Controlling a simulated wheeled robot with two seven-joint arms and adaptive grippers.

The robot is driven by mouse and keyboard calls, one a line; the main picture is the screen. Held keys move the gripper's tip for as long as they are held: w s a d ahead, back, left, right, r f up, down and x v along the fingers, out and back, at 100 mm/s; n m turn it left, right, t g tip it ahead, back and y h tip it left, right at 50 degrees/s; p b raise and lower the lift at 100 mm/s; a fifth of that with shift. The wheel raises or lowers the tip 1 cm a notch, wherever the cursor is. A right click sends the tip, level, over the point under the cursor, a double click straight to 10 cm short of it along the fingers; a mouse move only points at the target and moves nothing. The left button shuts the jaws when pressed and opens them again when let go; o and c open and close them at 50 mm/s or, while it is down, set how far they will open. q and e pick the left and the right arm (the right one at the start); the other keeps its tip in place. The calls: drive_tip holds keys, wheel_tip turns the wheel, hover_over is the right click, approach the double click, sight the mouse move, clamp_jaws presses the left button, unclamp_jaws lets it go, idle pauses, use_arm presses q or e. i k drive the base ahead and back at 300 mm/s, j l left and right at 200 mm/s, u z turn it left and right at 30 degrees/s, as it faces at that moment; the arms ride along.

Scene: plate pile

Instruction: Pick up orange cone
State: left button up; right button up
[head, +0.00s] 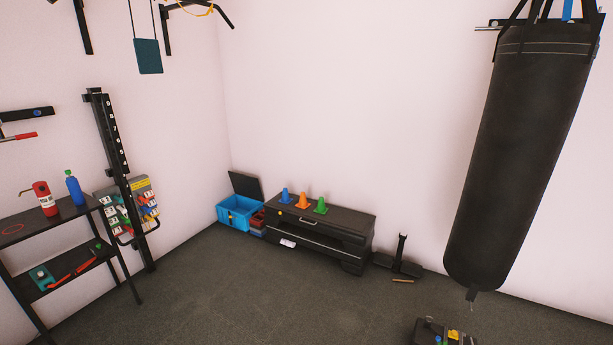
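The orange cone (303,201) stands upright on top of a low black bench (345,221) against the back wall. It is in the middle of a row, with a blue cone (285,196) to its left and a green cone (321,206) to its right. The cones look small and far off, and they stand apart from each other. Neither of my grippers is in the head view.
An open blue box (238,212) sits left of the bench. A large black punching bag (523,150) hangs at the right. The grey floor (240,290) before the bench is clear.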

sight(303, 204)
drive_tip(key=i, duration=0.9)
drive_tip(key=i+z, duration=0.1)
drive_tip(key=i, duration=0.8)
drive_tip(key=i+j, duration=0.15)
drive_tip(key=i, duration=0.8)
drive_tip(key=i+j+z, duration=0.1)
drive_tip(key=i+z, duration=0.15)
drive_tip(key=i, duration=0.15)
drive_tip(key=i+j+z, duration=0.2)
drive_tip(key=i, duration=0.15)
drive_tip(key=i+j+z, duration=0.25)
drive_tip(key=i, duration=0.15)
drive_tip(key=l, duration=0.1)
